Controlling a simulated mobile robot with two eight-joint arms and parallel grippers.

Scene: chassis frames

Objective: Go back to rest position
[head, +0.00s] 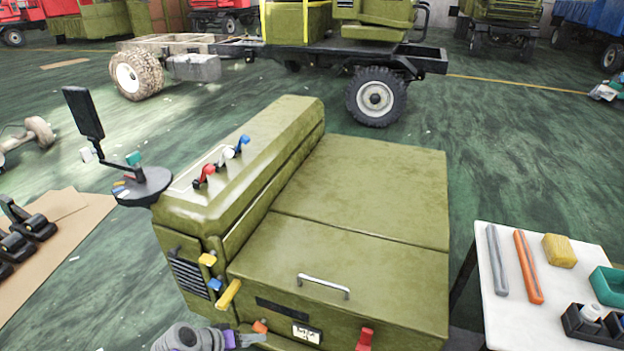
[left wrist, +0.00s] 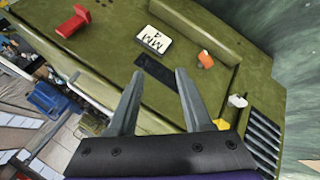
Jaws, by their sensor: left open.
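My left gripper (head: 250,339) is at the bottom edge of the head view, in front of the lower front face of the green chassis body (head: 345,245). In the left wrist view, its two fingers (left wrist: 160,80) are apart with nothing between them. Behind them are the green front panel (left wrist: 190,75), a white label plate (left wrist: 153,47), an orange knob (left wrist: 205,59) and a red lever (left wrist: 74,21). I cannot tell whether a fingertip touches the panel. My right gripper is in neither view.
A white table (head: 513,323) with tools, a yellow block (head: 559,250) and bins stands at the right. A yellow handle (head: 228,293) and a red lever (head: 365,338) stick out from the chassis front. A black screen on a stand (head: 84,112) is at the left.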

